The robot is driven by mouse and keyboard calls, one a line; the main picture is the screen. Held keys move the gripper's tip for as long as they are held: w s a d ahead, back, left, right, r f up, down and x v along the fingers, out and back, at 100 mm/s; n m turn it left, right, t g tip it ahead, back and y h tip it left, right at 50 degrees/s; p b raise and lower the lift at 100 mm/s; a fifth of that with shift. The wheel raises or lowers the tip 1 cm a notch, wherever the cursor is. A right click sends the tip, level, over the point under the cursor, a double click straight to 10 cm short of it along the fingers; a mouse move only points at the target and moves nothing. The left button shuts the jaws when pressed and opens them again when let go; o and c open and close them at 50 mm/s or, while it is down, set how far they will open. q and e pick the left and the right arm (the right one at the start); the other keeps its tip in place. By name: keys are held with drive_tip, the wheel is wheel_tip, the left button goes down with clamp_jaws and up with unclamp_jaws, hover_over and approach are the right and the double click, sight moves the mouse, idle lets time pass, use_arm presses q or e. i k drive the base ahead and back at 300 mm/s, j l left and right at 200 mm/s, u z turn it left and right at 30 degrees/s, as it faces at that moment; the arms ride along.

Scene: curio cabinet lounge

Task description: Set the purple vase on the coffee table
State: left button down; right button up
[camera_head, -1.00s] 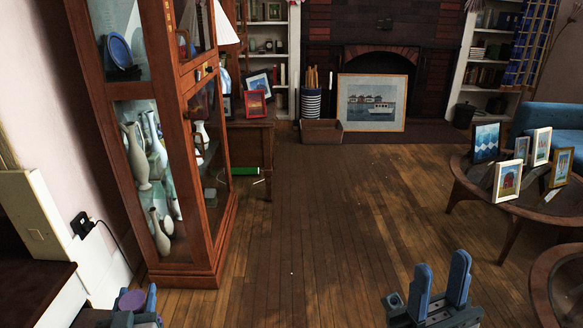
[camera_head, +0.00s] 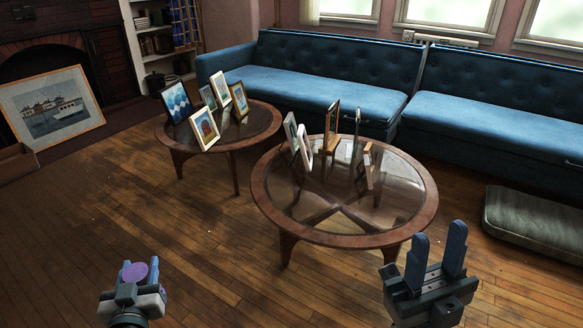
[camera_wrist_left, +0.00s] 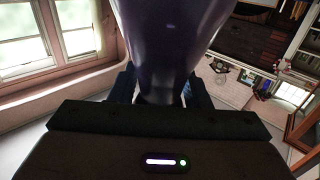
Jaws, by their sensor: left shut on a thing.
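The purple vase (camera_head: 135,272) shows as a small round purple top between the fingers of my left gripper (camera_head: 139,270), at the lower left of the head view. In the left wrist view the dark, glossy vase (camera_wrist_left: 170,40) fills the upper middle, with the gripper fingers (camera_wrist_left: 160,88) shut around its narrow part. My right gripper (camera_head: 436,258) is open and empty at the lower right. The nearer round coffee table (camera_head: 425,225) has a wooden rim and glass top, and stands ahead, apart from both grippers. A second such table (camera_head: 180,153) stands behind it to the left.
Several picture frames stand on the nearer table (camera_head: 331,130) and on the farther one (camera_head: 204,128). A blue sofa (camera_head: 310,95) runs along the back. A dark cushion (camera_head: 535,220) lies on the floor at right. Open wooden floor (camera_head: 120,215) lies at left.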

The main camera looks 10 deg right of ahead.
sight(339, 210)
drive_tip(key=i+z, duration=0.1)
drive_tip(key=z, duration=0.75)
drive_tip(key=i+j+z, duration=0.15)
drive_tip(key=z, duration=0.7)
drive_tip(key=i+j+z, duration=0.25)
drive_tip(key=i+j, duration=0.35)
